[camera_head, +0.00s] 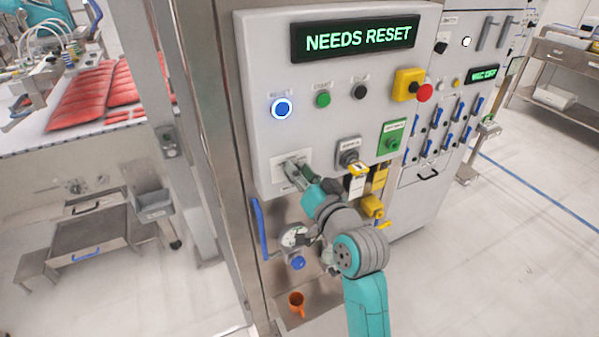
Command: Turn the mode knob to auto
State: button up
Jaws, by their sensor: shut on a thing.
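My gripper (303,172) reaches the lower left of the grey control panel (300,130), at a pale plate (284,181). It is shut at that plate. The mode knob is not clearly visible; my gripper and wrist cover the middle of the plate, and I cannot read a mode setting. The display (357,38) at the top of the panel reads "NEEDS RESET" in green letters.
A lit blue button (282,108), a green button (323,99), a black button (360,91) and a red stop button (425,92) sit above. A key switch (348,154) and green-plated switch (391,141) are to the right. An orange mug (296,303) stands below.

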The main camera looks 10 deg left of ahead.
jog(key=shift+w+d+f+m, duration=0.1)
jog(key=shift+d+f+m, duration=0.05)
jog(key=shift+m, duration=1.25)
jog(key=o, duration=0.8)
jog(key=v, duration=1.2)
